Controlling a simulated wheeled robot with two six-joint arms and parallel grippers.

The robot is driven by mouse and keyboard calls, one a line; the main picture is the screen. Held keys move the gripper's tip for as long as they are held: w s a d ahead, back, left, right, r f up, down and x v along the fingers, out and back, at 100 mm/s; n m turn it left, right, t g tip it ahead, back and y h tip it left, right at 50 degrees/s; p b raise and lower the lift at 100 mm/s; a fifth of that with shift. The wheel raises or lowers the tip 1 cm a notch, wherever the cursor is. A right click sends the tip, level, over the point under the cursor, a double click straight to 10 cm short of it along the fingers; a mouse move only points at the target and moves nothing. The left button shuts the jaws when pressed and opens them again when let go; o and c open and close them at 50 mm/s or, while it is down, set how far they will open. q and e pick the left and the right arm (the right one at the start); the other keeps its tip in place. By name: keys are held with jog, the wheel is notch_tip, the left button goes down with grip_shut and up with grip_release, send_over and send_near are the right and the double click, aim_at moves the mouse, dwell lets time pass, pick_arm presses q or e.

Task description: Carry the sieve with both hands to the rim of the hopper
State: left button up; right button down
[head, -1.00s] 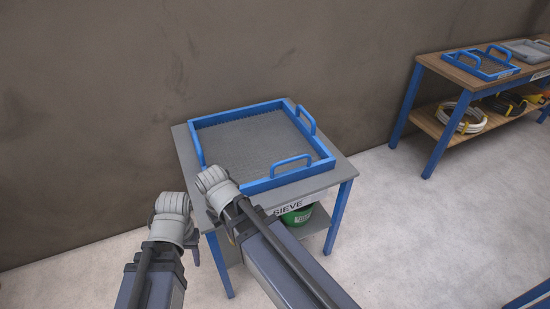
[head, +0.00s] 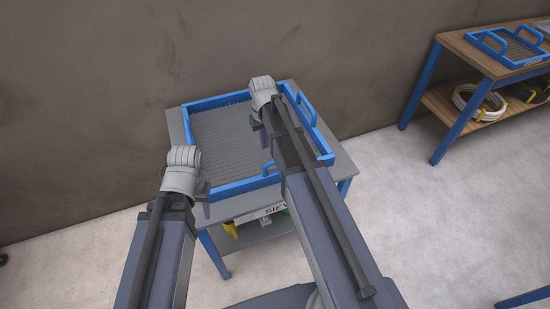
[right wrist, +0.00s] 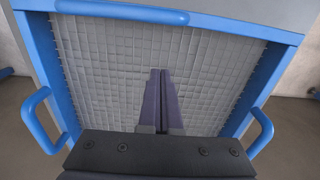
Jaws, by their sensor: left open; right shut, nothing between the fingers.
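The sieve (head: 222,123), a square blue frame around grey mesh, lies on a small grey-topped table. Its blue handles show in the right wrist view: one at the top (right wrist: 120,10), one at the left (right wrist: 38,122) and one at the right (right wrist: 262,132). My right gripper (right wrist: 162,72) is shut and empty, with its fingers over the mesh; in the head view its arm hides part of the frame. My left gripper (head: 204,188) is open and empty at the sieve's front left edge; contact cannot be told. The hopper is not in view.
The grey table (head: 346,166) has blue legs, a SIEVE label and a lower shelf with a yellow item (head: 231,228). A wooden bench (head: 457,42) at the right carries another blue-framed sieve (head: 508,46). Open floor lies between them; a wall stands behind.

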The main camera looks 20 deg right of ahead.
aim_at(266, 162)
notch_tip(266, 162, down, 10)
jog(key=b, duration=1)
jog(key=shift+s+f+b, duration=0.25)
jog(key=shift+b, duration=0.1)
jog(key=s, duration=0.3)
jog(key=shift+r+p, duration=0.35)
jog(key=shift+s, duration=0.25)
jog(key=shift+s, duration=0.1)
